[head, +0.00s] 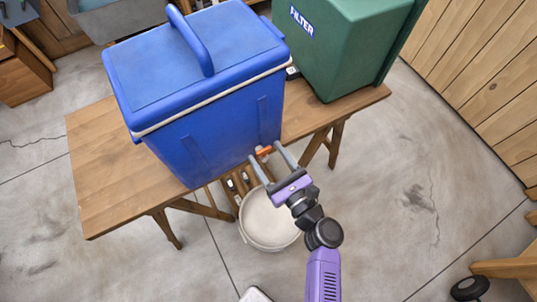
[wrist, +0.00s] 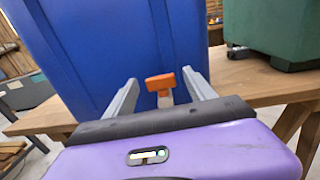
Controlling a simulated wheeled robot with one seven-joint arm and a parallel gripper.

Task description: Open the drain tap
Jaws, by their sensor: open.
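The blue cooler (head: 200,90) stands on the wooden table with its lid closed. The drain tap, with an orange handle (head: 264,151), sticks out low on the cooler's front near its right corner. In the wrist view the orange handle (wrist: 160,83) sits on a pale tap stem between my finger tips. My gripper (head: 268,164) is open, its two grey fingers on either side of the tap. I cannot tell whether either finger touches it. A white bucket (head: 270,224) stands on the floor below the tap, partly hidden by my arm.
A green box marked FILTER (head: 345,50) stands on the table right of the cooler. The wooden table (head: 95,150) has bare top at its left end. A small wheel (head: 470,288) and wooden piece are at lower right.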

